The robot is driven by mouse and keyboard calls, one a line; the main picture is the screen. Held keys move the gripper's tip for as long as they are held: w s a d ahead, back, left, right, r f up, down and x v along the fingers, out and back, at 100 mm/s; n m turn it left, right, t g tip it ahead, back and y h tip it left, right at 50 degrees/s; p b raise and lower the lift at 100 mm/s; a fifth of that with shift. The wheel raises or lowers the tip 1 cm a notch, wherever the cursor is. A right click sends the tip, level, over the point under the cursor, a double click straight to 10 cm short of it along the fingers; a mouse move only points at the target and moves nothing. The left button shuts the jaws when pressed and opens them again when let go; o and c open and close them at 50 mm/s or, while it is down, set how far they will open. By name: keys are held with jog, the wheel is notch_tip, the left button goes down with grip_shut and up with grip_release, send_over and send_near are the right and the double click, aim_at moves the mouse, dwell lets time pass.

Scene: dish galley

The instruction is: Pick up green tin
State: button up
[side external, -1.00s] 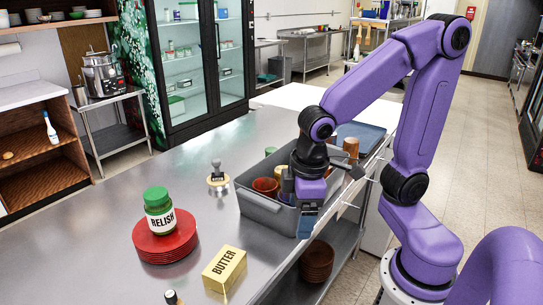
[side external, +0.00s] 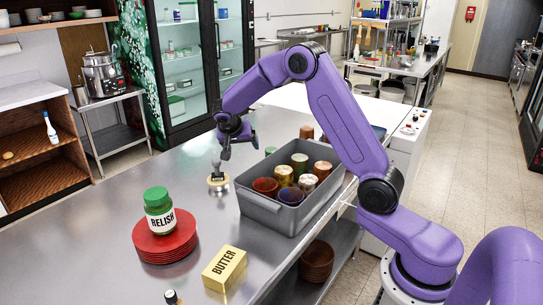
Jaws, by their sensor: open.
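A grey bin (side external: 275,214) on the steel counter holds several tins standing close together. A small green patch (side external: 270,151) shows at the bin's far left corner; it may be the green tin, mostly hidden by the bin wall. Other tins in the bin look dark red (side external: 265,187), yellow (side external: 284,174), gold (side external: 300,162) and white with red (side external: 308,182). My gripper (side external: 240,153) is open and empty, above the counter just beyond the bin's far left corner, apart from the tins.
A stamp-like grey tool (side external: 217,172) stands on a round base left of the bin. A relish jar (side external: 160,215) with a green lid stands on stacked red plates (side external: 165,246). A butter box (side external: 224,269) lies in front. The counter's left part is clear.

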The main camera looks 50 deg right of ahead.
aim_at(271, 151)
jog(key=w+d+f+m, duration=0.1)
jog(key=d+f, duration=0.2)
jog(key=d, duration=0.3)
jog(key=w+d+f+m+h, duration=0.1)
jog(key=d+f+m, duration=0.1)
jog(key=d+f, duration=0.2)
jog(key=w+d+f+m, duration=0.1)
jog(key=w+d+f, duration=0.1)
jog(key=d, duration=0.6)
jog(key=shift+d+f+m+g+h, duration=0.15)
jog(key=shift+f+g+h, duration=0.05)
jog(key=shift+f, duration=0.25)
jog(key=shift+d+f+m+g+h, duration=0.15)
jog(key=shift+f+g+h, duration=0.05)
jog(key=shift+f, duration=0.25)
jog(key=shift+d+r+x, duration=0.15)
jog(key=shift+x, duration=1.15)
jog(key=shift+d+r+x, duration=0.1)
jog(key=shift+x, duration=1.25)
jog(key=c, duration=1.1)
